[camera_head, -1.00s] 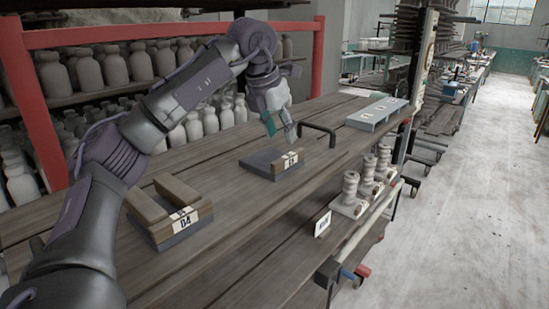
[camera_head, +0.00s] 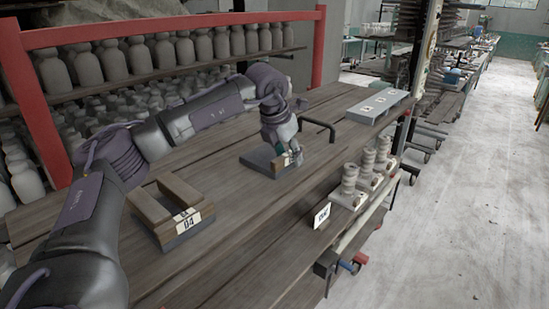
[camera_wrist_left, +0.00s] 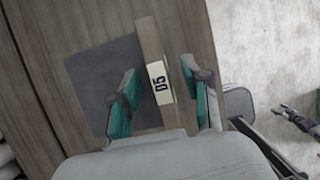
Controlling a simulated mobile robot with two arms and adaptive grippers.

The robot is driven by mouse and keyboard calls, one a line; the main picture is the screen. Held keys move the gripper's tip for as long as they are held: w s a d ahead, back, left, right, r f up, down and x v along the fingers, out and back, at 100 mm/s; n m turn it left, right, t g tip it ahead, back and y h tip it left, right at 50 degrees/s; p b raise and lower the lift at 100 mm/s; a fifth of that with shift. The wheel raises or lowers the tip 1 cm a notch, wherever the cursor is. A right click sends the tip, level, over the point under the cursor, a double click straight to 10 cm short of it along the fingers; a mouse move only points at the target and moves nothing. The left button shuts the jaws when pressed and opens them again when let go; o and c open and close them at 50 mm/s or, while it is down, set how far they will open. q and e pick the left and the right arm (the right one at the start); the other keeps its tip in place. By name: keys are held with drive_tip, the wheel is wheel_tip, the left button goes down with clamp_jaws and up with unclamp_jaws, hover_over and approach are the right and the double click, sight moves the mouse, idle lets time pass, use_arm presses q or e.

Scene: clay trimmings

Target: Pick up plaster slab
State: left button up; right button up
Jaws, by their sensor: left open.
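A brown bar (camera_wrist_left: 150,50) with a white D5 label stands along one edge of a flat grey square plate (camera_wrist_left: 92,85). The grey plate also shows on the bench in the head view (camera_head: 257,163). I cannot tell for certain which of the two is the plaster slab. My left gripper (camera_wrist_left: 158,72) is open, pointing down, with one teal-padded finger on each side of the bar and gaps between. In the head view my left gripper (camera_head: 287,158) hides most of the bar.
A D4 block with two brown bars (camera_head: 150,207) sits nearer on the bench. A black handle (camera_head: 321,124) stands just beyond the gripper, with a pale grey tray (camera_head: 375,105) farther back. Stacked pale pieces (camera_head: 367,172) line the right edge. Shelved jars (camera_head: 137,57) stand behind.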

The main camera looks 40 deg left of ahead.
use_arm(q)
drive_tip(key=shift+c, duration=0.3)
use_arm(e)
drive_tip(key=shift+d+f, duration=0.1)
drive_tip(key=shift+d, duration=0.2)
use_arm(q)
drive_tip(key=shift+f, duration=0.1)
clamp_jaws()
use_arm(e)
drive_tip(key=shift+w, duration=0.15)
drive_tip(key=shift+a, duration=0.1)
